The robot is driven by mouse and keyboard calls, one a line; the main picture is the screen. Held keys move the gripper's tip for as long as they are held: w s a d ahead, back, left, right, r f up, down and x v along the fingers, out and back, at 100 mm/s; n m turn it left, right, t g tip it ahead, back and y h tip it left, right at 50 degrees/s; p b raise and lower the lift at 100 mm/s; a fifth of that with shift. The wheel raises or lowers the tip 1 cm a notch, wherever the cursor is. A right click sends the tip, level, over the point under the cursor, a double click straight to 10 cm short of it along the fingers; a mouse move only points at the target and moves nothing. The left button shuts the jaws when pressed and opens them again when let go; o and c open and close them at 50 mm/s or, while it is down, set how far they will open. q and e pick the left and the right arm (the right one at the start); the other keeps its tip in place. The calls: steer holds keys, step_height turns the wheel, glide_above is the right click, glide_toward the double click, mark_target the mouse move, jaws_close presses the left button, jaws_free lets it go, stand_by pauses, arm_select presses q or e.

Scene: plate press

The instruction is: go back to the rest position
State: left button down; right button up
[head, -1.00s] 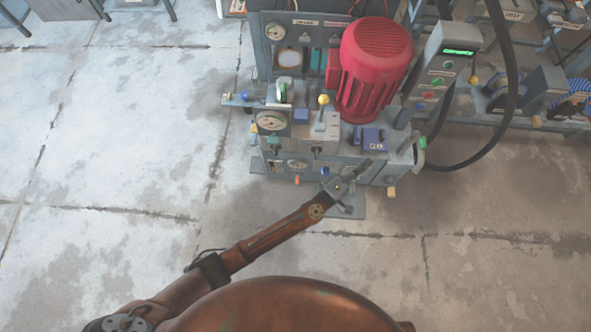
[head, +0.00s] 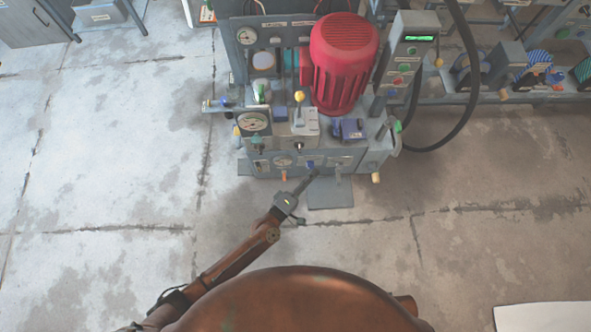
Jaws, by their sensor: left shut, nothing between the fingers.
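The plate press (head: 345,160) stands ahead at the top middle, with a red ribbed motor (head: 343,62), round gauges, a yellow-knobbed lever (head: 299,98) and a control box with a green display (head: 412,50). My left arm comes in from the lower left. My left gripper (head: 312,175) is shut and empty. Its narrow fingers point up toward the press's lower front and overlap it in the picture; I cannot tell whether they touch. My right gripper is not in view.
A grey plate (head: 330,193) lies on the floor at the press's foot. A thick black hose (head: 474,70) loops down at the right. A shelf (head: 535,96) with parts stands at the far right. A white surface (head: 545,316) shows at the lower right corner. The floor at left is clear.

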arm_select(q)
steer(key=a+f+m+y+p, duration=0.1)
steer(key=a+f+y+p, duration=0.1)
steer(key=a, duration=0.4)
steer(key=shift+s+f+m+p, duration=0.3)
steer(key=shift+s+f+p, duration=0.15)
steer(key=shift+f, duration=0.55)
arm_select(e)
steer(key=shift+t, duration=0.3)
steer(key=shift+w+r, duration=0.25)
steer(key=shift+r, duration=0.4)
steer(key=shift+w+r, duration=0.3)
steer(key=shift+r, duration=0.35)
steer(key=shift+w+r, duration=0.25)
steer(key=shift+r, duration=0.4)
arm_select(q)
steer(key=shift+a+g, duration=0.1)
steer(key=shift+g, duration=0.2)
